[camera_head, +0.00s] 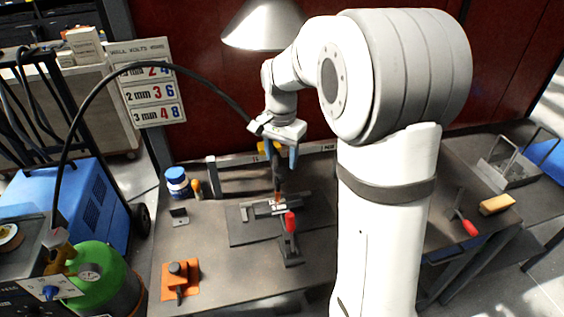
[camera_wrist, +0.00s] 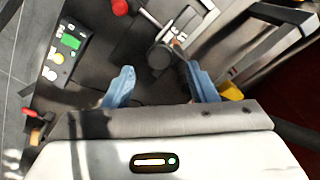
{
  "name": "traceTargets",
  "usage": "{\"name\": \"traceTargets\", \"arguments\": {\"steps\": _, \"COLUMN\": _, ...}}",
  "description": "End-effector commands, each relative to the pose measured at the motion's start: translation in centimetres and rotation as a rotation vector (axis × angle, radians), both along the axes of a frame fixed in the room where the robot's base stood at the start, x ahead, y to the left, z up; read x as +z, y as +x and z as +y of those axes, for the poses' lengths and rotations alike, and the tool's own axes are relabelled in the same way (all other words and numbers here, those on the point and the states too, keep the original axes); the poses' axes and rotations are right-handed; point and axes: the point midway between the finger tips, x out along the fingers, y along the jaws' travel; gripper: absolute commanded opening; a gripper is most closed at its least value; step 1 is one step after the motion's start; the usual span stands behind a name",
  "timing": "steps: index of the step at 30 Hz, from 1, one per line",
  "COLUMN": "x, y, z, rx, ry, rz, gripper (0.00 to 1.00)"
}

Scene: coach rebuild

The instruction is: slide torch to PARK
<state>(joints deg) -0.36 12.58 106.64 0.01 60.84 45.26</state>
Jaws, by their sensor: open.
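The torch (camera_head: 278,180) is a dark upright body with a coppery lower end, above a small metal fixture (camera_head: 262,209) on the bench; a black cable arches to it from the left. My gripper (camera_head: 281,156) is at the torch's upper part. In the wrist view my gripper (camera_wrist: 161,87) has its blue fingers apart, with a dark round part (camera_wrist: 159,57), probably the torch, beyond and between them. I see no finger closed on it. A pale labelled rail (camera_head: 325,148) runs behind; I cannot clearly read PARK on it.
A red-handled clamp (camera_head: 290,225) stands just in front of the fixture. A lamp shade (camera_head: 262,25) hangs above. The bench front between block and clamp is clear.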

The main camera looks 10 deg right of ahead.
Motion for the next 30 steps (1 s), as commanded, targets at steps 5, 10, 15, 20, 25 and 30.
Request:
{"name": "traceTargets", "arguments": {"steps": 5, "x": -2.6, "y": -0.1, "z": 0.0, "rx": 0.0, "ry": 0.0, "rz": 0.003, "gripper": 0.52}}
{"name": "traceTargets", "arguments": {"steps": 10, "x": -3.7, "y": -0.1, "z": 0.0, "rx": 0.001, "ry": 0.0, "rz": 0.0, "gripper": 0.52}}
{"name": "traceTargets", "arguments": {"steps": 15, "x": -3.8, "y": 0.0, "z": -0.1, "rx": 0.001, "ry": 0.0, "rz": -0.001, "gripper": 0.52}}
{"name": "traceTargets", "arguments": {"steps": 20, "x": -3.8, "y": 0.0, "z": -0.1, "rx": 0.0, "ry": 0.0, "rz": -0.001, "gripper": 0.46}}
{"name": "traceTargets", "arguments": {"steps": 25, "x": -3.8, "y": 0.0, "z": -0.1, "rx": 0.0, "ry": 0.0, "rz": -0.001, "gripper": 0.32}}
{"name": "traceTargets", "arguments": {"steps": 30, "x": -3.8, "y": 0.0, "z": -0.1, "rx": 0.0, "ry": 0.0, "rz": -0.001, "gripper": 0.18}}
